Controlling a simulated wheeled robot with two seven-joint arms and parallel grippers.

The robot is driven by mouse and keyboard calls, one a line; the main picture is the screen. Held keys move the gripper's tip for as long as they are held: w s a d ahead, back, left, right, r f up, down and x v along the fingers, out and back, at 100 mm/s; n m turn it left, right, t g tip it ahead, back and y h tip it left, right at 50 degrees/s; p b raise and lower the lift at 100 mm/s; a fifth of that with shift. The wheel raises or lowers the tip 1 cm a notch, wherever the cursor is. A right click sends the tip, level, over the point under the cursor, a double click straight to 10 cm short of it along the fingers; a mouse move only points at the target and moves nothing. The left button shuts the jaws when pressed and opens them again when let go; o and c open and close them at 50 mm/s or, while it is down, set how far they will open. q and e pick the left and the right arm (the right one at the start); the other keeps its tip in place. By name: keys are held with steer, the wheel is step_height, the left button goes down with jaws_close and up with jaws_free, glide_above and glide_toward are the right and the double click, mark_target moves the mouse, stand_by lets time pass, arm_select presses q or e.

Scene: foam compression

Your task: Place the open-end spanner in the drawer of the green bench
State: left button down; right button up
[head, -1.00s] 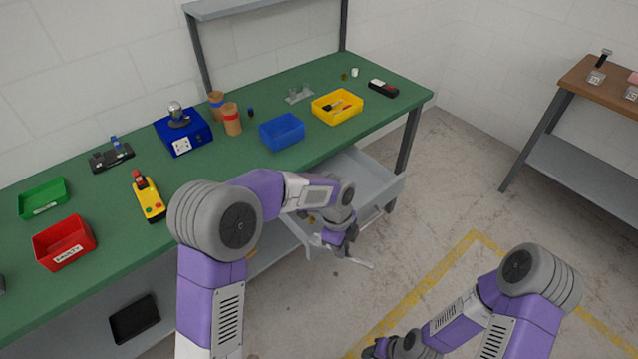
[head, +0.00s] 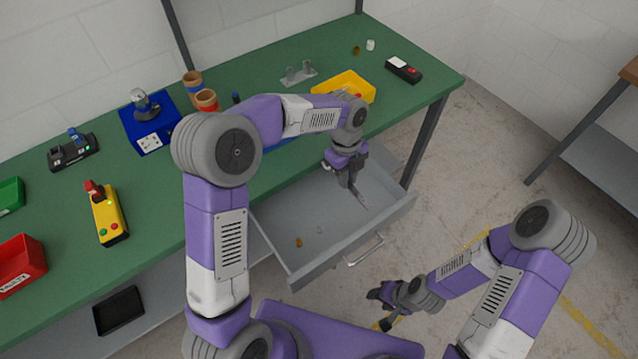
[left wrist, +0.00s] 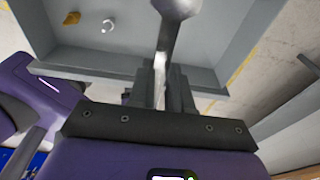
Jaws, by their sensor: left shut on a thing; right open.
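The green bench (head: 278,205) has its grey drawer (head: 335,262) pulled open below the top. My left gripper (head: 355,188) is shut on the metal open-end spanner (head: 361,199) and holds it over the drawer's right part. The spanner points down and to the right. In the left wrist view the spanner (left wrist: 172,22) stands out between the fingers with the drawer interior (left wrist: 125,50) behind it; its far end is cut off. Whether it touches the drawer floor I cannot tell. My right gripper (head: 379,309) is open and empty, low in front of the bench.
A small brass piece (head: 298,242) and a pale ring-like piece (head: 320,230) lie in the drawer. The floor right of the drawer is clear.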

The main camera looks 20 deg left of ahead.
arm_select(q)
step_height(320, 180, down, 11)
steer(key=shift+s+r+b, duration=0.1)
steer(key=shift+b, duration=1)
steer(key=a, duration=0.3)
steer(key=shift+w+a+r, duration=0.15)
steer(key=shift+w+a, duration=0.2)
steer(key=shift+w, duration=0.05)
steer(key=a, duration=0.4)
steer(key=shift+w+a, duration=0.15)
steer(key=shift+w, duration=0.2)
steer(key=shift+f+b, duration=0.45)
steer(key=shift+f, duration=0.15)
